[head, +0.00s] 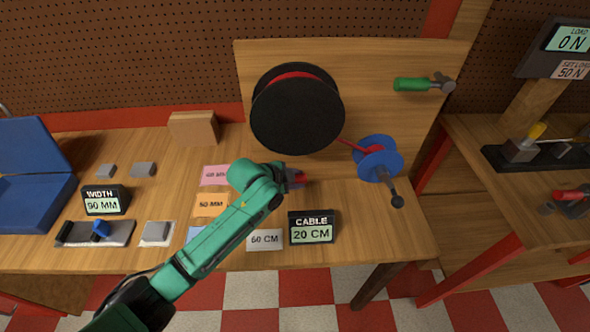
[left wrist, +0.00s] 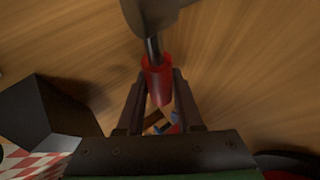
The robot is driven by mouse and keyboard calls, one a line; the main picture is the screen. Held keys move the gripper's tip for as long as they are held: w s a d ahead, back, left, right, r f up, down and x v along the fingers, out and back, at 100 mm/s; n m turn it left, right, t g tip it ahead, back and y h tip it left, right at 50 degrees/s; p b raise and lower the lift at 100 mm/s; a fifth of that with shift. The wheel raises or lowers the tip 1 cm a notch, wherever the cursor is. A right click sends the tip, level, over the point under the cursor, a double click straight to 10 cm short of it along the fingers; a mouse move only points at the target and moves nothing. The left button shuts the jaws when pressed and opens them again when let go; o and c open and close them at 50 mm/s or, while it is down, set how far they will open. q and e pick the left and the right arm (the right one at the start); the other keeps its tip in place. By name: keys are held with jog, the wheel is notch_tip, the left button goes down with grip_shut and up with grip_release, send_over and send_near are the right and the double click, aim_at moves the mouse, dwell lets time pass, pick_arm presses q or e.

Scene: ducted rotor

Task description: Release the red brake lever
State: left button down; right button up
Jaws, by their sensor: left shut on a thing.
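The red brake lever (head: 300,178) shows as a short red grip just below the large black spool (head: 297,112). In the left wrist view its red grip (left wrist: 157,78) sits on a grey metal rod, between the two fingers. My left gripper (head: 293,178) is shut on this grip; its arm partly hides it in the head view. The lever's pivot is hidden in the head view. The spool carries red cable, which runs to a blue reel (head: 377,158) with a dark crank knob. My right gripper is not in view.
Label cards (head: 265,240) lie beside my left arm. A green handle (head: 411,84) is on the wooden backboard. Another bench at right holds a second red-handled item (head: 571,195).

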pick_arm(q)
jog(key=shift+f+y+p, duration=0.4)
jog(key=shift+f+y, duration=0.2)
jog(key=shift+y, duration=0.2)
jog(key=shift+f, duration=0.1)
jog(key=c, duration=0.8)
grip_release()
jog(key=shift+c, duration=0.2)
jog(key=b+v, duration=0.1)
jog(key=v, duration=1.3)
jog(key=shift+r, duration=0.3)
jog(key=shift+a, duration=0.15)
jog(key=shift+s, duration=0.1)
